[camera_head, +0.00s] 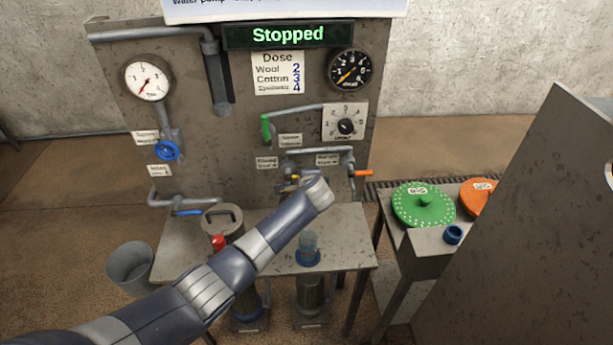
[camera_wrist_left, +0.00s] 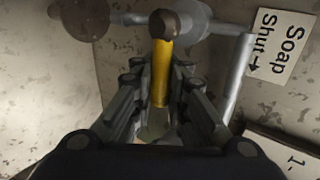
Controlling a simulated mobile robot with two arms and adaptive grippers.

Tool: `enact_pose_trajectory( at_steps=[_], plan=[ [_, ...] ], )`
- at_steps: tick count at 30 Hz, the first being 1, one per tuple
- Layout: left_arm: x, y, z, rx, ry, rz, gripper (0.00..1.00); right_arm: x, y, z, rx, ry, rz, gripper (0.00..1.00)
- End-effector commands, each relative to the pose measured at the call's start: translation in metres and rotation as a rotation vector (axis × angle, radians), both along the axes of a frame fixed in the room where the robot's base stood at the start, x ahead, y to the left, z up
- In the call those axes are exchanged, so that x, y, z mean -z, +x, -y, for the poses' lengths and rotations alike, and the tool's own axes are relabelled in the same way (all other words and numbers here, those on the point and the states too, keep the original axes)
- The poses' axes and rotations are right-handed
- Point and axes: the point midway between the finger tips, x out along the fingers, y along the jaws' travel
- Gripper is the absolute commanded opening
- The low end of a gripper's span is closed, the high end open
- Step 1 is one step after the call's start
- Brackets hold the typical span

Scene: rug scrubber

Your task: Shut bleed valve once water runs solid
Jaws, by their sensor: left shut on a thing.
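My left arm crosses the head view from the lower left to the pipework on the panel. In the left wrist view my left gripper (camera_wrist_left: 160,98) is shut on a yellow valve lever (camera_wrist_left: 161,70), with a finger on each side. The lever has a dark rounded end and sits by grey piping. A label (camera_wrist_left: 277,45) beside it reads "Soap Shut" with an arrow. In the head view the yellow lever (camera_head: 295,177) shows only partly beside my wrist. I cannot tell which valve is the bleed valve, and no running water is visible. My right gripper is not in view.
The panel carries a green lever (camera_head: 265,130), an orange lever (camera_head: 362,173), a blue wheel (camera_head: 167,150), a blue lever (camera_head: 187,212) and two gauges. A display (camera_head: 288,35) reads "Stopped". A grey bucket (camera_head: 130,268) stands at left.

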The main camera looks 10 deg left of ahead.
Motion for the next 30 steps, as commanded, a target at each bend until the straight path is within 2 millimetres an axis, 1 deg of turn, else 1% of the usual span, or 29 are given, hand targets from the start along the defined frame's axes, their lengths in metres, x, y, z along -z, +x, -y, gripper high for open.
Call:
enact_pose_trajectory(
  at_steps=[1,4,5,6,7,8,20,25,30],
  plan=[
    [0.004,-0.002,0.000,0.000,0.006,-0.009,0.00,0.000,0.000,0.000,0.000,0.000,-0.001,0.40],
    [0.004,-0.003,0.000,0.000,0.006,-0.009,0.00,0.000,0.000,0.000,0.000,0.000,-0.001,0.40],
    [0.004,-0.003,0.000,0.000,0.006,-0.010,0.15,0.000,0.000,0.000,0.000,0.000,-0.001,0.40],
    [0.004,-0.003,0.000,0.000,0.006,-0.010,0.24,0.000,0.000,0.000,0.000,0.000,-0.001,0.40],
    [0.004,-0.003,0.000,0.001,0.004,-0.010,0.31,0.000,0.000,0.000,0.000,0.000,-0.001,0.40],
    [0.004,-0.002,0.000,0.001,0.004,-0.009,0.33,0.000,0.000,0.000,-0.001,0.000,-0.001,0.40],
    [0.000,-0.003,0.001,0.001,0.001,-0.002,0.33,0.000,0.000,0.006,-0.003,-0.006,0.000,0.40],
    [-0.007,-0.013,0.004,0.002,-0.001,-0.001,0.33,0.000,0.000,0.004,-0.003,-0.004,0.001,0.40],
    [-0.020,-0.032,0.010,0.003,-0.001,-0.001,0.33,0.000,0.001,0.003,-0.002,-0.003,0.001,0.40]
  ],
)
